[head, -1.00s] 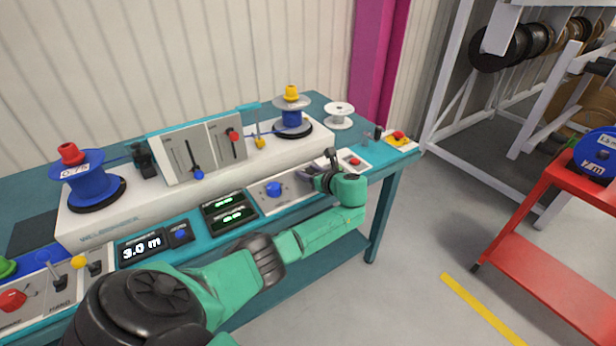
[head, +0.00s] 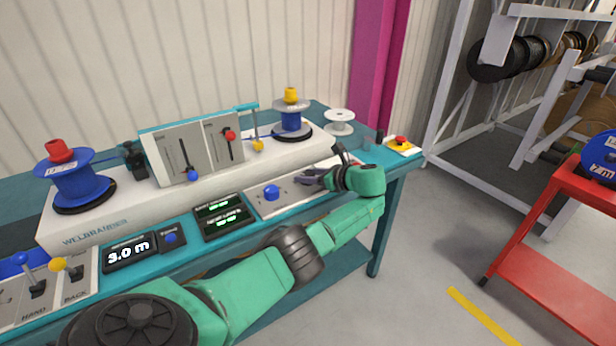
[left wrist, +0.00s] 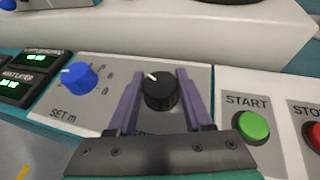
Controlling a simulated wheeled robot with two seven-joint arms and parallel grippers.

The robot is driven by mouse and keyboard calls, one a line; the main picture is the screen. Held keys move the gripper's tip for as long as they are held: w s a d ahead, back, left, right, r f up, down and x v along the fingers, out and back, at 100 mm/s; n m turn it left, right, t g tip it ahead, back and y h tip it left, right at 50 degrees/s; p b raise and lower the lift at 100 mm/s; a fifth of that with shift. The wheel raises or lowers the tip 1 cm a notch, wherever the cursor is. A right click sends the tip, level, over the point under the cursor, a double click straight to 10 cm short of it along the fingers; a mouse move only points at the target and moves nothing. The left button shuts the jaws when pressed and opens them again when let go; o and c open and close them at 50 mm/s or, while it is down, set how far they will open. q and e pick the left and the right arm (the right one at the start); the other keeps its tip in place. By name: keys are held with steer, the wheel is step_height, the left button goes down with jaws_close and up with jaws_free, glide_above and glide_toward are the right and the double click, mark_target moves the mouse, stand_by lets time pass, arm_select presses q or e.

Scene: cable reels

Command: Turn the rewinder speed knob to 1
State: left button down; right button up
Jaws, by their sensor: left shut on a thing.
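The black speed knob (left wrist: 160,92) sits on a grey panel in the left wrist view, with a white pointer mark at its upper left. The lettering under it and any scale numbers around it are mostly hidden by my gripper. My left gripper (head: 308,179) reaches in from the right over the panel. In the left wrist view its two purple fingers stand one on each side of the knob, shut on it. In the head view the knob is hidden by the fingers. My right gripper is in neither view.
A blue knob (left wrist: 79,76) marked SET m is just left of the black knob. A green START button (left wrist: 253,126) and a red button (left wrist: 313,135) are on the right. The white machine housing (head: 92,228) rises behind, bearing levers and reels.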

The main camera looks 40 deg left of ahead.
arm_select(q)
steer(key=shift+c, duration=1.6)
jaws_free()
steer(key=shift+d+r, duration=0.15)
steer(key=shift+d, duration=0.25)
steer(key=v, duration=1.3)
steer(key=shift+d, duration=0.3)
